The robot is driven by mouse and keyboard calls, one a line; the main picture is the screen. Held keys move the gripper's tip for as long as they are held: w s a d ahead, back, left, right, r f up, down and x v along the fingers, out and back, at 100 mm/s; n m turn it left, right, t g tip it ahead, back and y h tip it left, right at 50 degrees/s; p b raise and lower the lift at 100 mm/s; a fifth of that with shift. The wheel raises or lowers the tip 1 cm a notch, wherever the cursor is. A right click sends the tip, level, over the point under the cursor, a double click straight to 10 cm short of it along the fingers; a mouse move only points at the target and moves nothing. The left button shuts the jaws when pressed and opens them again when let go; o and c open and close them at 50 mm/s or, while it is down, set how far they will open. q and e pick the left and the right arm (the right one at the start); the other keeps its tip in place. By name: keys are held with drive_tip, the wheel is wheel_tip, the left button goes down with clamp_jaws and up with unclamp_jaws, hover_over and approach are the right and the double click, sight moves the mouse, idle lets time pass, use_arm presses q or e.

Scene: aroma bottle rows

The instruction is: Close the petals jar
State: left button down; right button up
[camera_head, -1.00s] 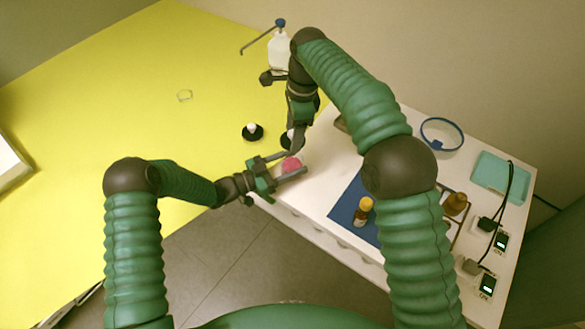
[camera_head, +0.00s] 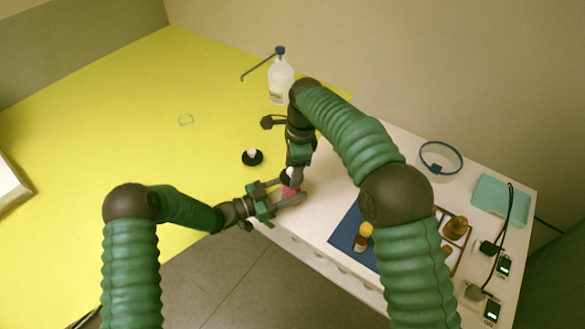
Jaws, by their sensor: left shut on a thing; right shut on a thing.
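The petals jar (camera_head: 288,192), with pink-red contents, stands at the left corner of the white table. My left gripper (camera_head: 290,192) is shut around the jar from the left, one finger on each side. My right gripper (camera_head: 289,176) points down right above the jar and is shut on a black and white lid (camera_head: 288,174). The lid is at or just over the jar's mouth; I cannot tell whether it touches. Much of the jar and lid is hidden by the fingers.
A white pump bottle (camera_head: 281,82) stands behind. An amber bottle (camera_head: 363,238) stands on a blue mat (camera_head: 344,226). A teal tray (camera_head: 500,201) lies right.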

drive_tip(key=shift+f, duration=0.9)
drive_tip(key=shift+f, duration=0.6)
drive_tip(key=o, duration=1.4)
use_arm(q)
drive_tip(key=shift+c, duration=2.1)
unclamp_jaws()
use_arm(e)
wheel_tip(320, 180, up, 12)
drive_tip(key=d, duration=0.1)
drive_tip(key=shift+w+d+f, duration=0.15)
drive_tip(key=shift+w, duration=0.05)
